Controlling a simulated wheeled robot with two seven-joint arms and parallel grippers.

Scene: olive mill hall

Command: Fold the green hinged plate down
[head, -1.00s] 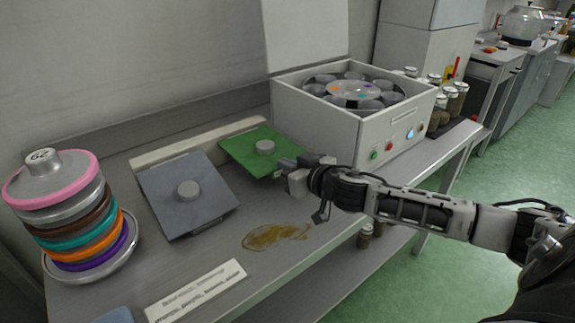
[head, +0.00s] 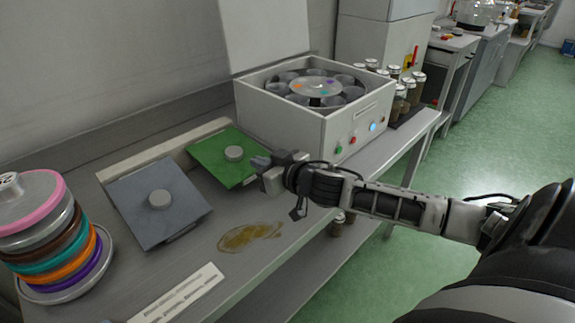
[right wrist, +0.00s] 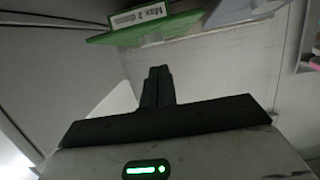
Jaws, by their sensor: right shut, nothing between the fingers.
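The green hinged plate (head: 211,161) lies slanted on the bench, its back edge at a pale strip (head: 150,154). A round grey knob (head: 234,153) sits on its face. My right gripper (head: 259,166) is shut and empty at the plate's right front corner; I cannot tell whether it touches. In the right wrist view the shut fingers (right wrist: 158,86) point toward the green plate (right wrist: 160,30), whose edge bears a white label. A grey plate (head: 145,218) with a similar knob lies to the left. My left gripper is not in view.
A white centrifuge-like box (head: 285,122) with its lid up stands behind and right of the gripper. A stack of coloured discs (head: 45,238) is at left. A brown spill (head: 247,236) and a white label strip (head: 180,295) lie in front. Jars (head: 408,90) stand at the back right.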

